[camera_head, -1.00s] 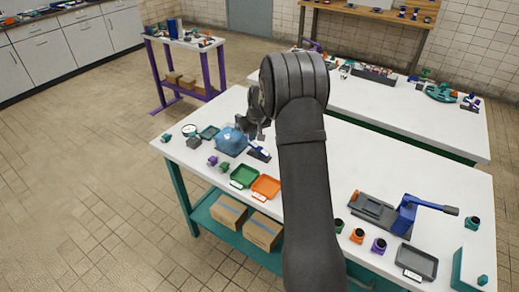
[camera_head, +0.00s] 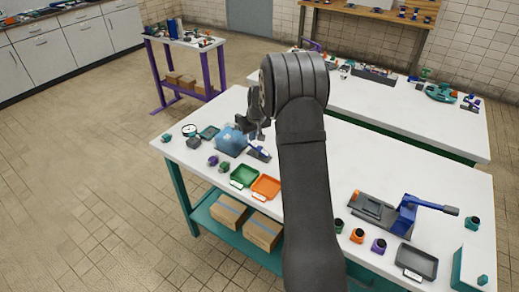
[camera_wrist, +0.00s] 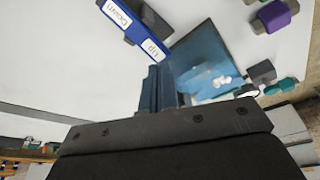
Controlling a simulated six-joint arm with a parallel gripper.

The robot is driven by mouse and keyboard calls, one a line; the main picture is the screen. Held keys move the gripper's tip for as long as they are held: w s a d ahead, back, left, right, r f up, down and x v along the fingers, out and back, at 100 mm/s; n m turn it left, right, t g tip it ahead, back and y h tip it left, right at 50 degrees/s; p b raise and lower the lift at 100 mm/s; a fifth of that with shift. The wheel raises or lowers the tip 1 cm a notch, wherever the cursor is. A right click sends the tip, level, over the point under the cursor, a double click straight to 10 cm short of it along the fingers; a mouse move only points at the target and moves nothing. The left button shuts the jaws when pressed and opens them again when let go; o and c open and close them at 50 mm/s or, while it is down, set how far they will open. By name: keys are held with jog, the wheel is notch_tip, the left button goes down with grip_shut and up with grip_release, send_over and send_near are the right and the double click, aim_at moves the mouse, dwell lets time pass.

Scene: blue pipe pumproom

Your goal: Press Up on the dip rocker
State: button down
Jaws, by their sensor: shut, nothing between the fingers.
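The dip rocker (camera_head: 259,153) is a small blue and dark part on the near white bench, right of a clear blue tank (camera_head: 230,141). In the wrist view the blue rocker (camera_wrist: 131,28) shows white labels reading "Down" and "Up", with the Up end nearer my fingers. My gripper (camera_head: 261,133) is shut and empty, above the bench close to the rocker and tank. In the wrist view its fingertips (camera_wrist: 158,72) are below the Up label in the picture. I cannot tell whether they touch anything. The tank (camera_wrist: 205,62) is just right of them.
A green tray (camera_head: 244,175) and an orange tray (camera_head: 266,187) lie in front of the rocker. Small purple and dark parts (camera_head: 213,161) stand left of them. A blue-handled press (camera_head: 404,214) is farther right. The bench's left edge is close to the tank.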

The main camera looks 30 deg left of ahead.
aim_at(252, 143)
jog(key=shift+f, duration=0.2)
jog(key=shift+f, duration=1.55)
jog(key=shift+r, duration=4.35)
notch_tip(252, 143, down, 9)
jog(key=shift+r, duration=0.2)
